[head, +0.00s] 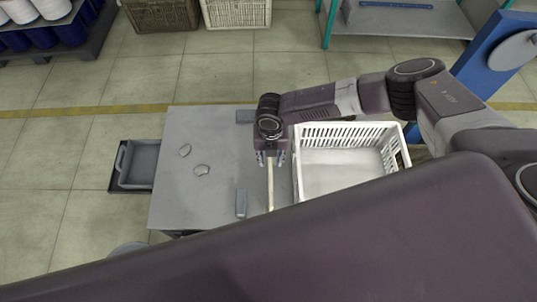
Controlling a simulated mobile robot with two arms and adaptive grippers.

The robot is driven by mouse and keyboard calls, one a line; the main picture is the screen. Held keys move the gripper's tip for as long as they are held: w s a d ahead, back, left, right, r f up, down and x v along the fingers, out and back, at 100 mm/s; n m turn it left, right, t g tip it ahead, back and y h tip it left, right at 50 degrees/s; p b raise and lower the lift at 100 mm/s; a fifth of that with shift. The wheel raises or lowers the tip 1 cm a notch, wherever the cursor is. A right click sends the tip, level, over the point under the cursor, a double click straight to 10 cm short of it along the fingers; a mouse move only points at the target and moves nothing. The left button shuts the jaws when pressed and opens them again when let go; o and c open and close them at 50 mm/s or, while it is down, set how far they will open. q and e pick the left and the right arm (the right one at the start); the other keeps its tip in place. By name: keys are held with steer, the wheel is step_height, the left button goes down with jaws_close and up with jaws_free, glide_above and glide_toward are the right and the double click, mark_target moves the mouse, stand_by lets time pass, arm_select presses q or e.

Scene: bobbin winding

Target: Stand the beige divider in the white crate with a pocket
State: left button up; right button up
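The white crate (340,184) stands on the right part of the grey table (180,205). Its visible inside is empty, and my arm covers its near right part. The beige divider (270,190) shows edge-on as a narrow upright strip just left of the crate, outside it. My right gripper (270,160) points down over the divider's far part, with its fingers on either side. Whether the fingers press on it is too small to tell. The divider's lower end is hidden behind my dark arm link. My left gripper is not in view.
A grey tray (140,164) sits left of the table. A blue post (487,58) rises at the right.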

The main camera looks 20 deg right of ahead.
mark_target(270, 171)
steer(key=shift+s+f, duration=0.1)
steer(key=shift+f, duration=0.4)
step_height(270, 171, down, 6)
steer(key=b, duration=0.5)
steer(key=shift+f+b, duration=0.15)
steer(key=shift+b, duration=0.25)
steer(key=shift+f+b, duration=0.5)
steer(key=shift+f, duration=0.2)
jaws_close()
step_height(270, 171, up, 8)
steer(key=p, duration=0.7)
steer(key=shift+r, duration=0.15)
